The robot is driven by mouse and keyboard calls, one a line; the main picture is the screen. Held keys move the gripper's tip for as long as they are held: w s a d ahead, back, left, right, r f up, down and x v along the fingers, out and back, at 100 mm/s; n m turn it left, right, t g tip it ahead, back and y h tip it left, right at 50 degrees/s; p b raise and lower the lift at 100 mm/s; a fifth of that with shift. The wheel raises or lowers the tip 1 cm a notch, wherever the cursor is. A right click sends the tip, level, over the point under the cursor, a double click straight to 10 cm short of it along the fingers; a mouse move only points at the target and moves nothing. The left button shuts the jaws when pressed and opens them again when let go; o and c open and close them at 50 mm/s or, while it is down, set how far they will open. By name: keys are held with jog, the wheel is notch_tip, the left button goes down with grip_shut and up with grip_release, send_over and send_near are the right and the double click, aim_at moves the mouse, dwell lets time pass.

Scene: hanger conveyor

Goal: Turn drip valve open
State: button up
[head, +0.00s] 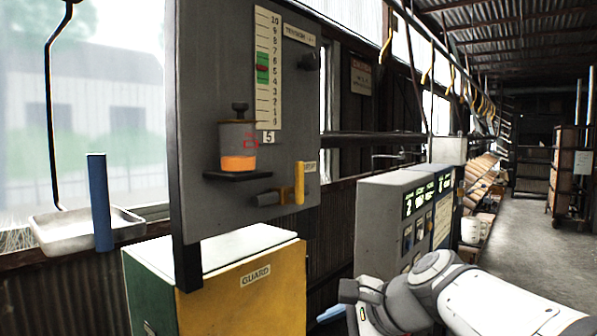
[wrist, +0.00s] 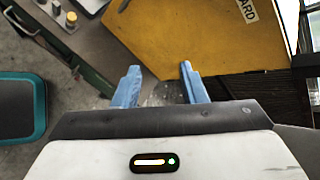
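The drip valve appears to be the yellow lever (head: 299,183) on the grey panel (head: 205,110), beside a small label too small to read surely. The lever stands upright at the end of a short dark horizontal pipe. Up and left of it, a clear oil cup (head: 238,147) with orange fluid and a dark knob on top sits on a small shelf. My gripper (wrist: 158,85) is open and empty in the wrist view, its two blue fingers apart, pointing past the yellow guard box. In the head view my arm is low at the right, below and away from the lever.
The yellow guard box (head: 255,290) stands below the panel. A grey control cabinet (head: 385,220) with green displays is to its right. A blue post (head: 99,200) and metal tray (head: 70,231) are at left. A teal-rimmed bin (wrist: 22,108) is on the floor. The aisle at right is clear.

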jog(key=w+a+r+m+t+y+p, duration=0.1)
jog(key=w+r+m+y, duration=0.15)
jog(key=r, duration=0.35)
jog(key=w+r+m+t+y+p, duration=0.1)
jog(key=w+r+m, duration=0.2)
jog(key=r, duration=0.4)
jog(key=m+t+y+p, duration=0.1)
jog(key=m+t+y, duration=0.2)
jog(key=m, duration=0.3)
send_near(302, 173)
jog(key=shift+n, duration=0.25)
jog(key=x, duration=0.4)
jog(key=shift+w+a, duration=0.2)
jog(key=shift+a, duration=0.1)
jog(key=shift+w+a+r, duration=0.2)
jog(key=shift+a+r, duration=0.05)
jog(key=p+x, duration=0.2)
jog(key=x, duration=0.5)
jog(key=shift+f, duration=0.15)
grip_shut()
jog(key=shift+f, duration=0.1)
